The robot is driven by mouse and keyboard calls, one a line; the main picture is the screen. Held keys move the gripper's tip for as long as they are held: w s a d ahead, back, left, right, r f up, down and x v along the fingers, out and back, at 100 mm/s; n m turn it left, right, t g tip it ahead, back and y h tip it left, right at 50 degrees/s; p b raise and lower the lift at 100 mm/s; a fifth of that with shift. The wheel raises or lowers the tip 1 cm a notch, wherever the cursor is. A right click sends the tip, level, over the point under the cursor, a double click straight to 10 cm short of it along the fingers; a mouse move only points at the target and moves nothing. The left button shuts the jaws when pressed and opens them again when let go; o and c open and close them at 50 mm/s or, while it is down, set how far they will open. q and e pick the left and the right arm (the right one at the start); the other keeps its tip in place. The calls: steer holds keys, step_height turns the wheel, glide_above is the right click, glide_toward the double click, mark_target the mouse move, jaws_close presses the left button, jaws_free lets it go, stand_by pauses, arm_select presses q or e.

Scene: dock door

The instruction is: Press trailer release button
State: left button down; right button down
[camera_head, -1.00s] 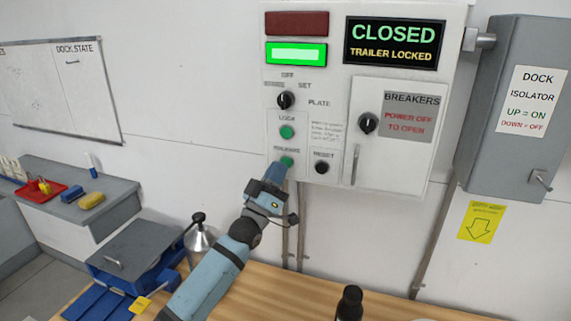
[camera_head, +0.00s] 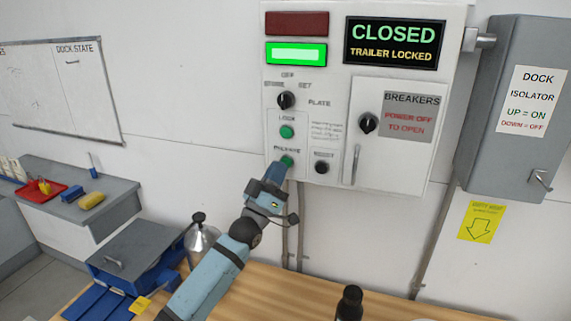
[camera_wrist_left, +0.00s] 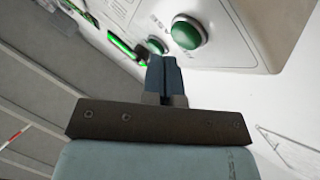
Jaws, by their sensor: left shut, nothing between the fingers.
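The release button (camera_head: 287,161) is the lower green button on the white wall panel, below the green lock button (camera_head: 287,132). My left gripper (camera_head: 279,169) is shut and empty, with its fingertips at the lower edge of the release button, partly covering it. In the left wrist view the closed fingertips (camera_wrist_left: 164,60) lie just beside the larger green button (camera_wrist_left: 187,33), which looks like the release button. The smaller green one (camera_wrist_left: 156,46) is partly behind them. I cannot tell whether the fingers touch. The display (camera_head: 394,43) reads CLOSED, TRAILER LOCKED. My right gripper is out of view.
A black reset button (camera_head: 322,167) is right of the release button. The breaker door (camera_head: 392,160) and grey isolator box (camera_head: 515,110) are further right. Below are a wooden bench (camera_head: 270,295), a metal can (camera_head: 203,240) and a dark object (camera_head: 350,302).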

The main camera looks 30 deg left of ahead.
arm_select(q)
steer(key=shift+w, duration=0.15)
steer(key=shift+w+a+y, duration=0.1)
steer(key=shift+w+y, duration=0.15)
steer(key=shift+y, duration=0.05)
steer(key=shift+w+a, duration=0.1)
steer(key=shift+w, duration=0.3)
stand_by(0.5)
stand_by(0.3)
steer(key=shift+s+d, duration=0.2)
steer(key=shift+s, duration=0.6)
steer(key=s+p, duration=0.1)
steer(key=s, duration=0.1)
steer(key=s+d, duration=0.1)
steer(key=s, duration=0.2)
steer(key=shift+d+p, duration=0.1)
steer(key=shift+p, duration=0.25)
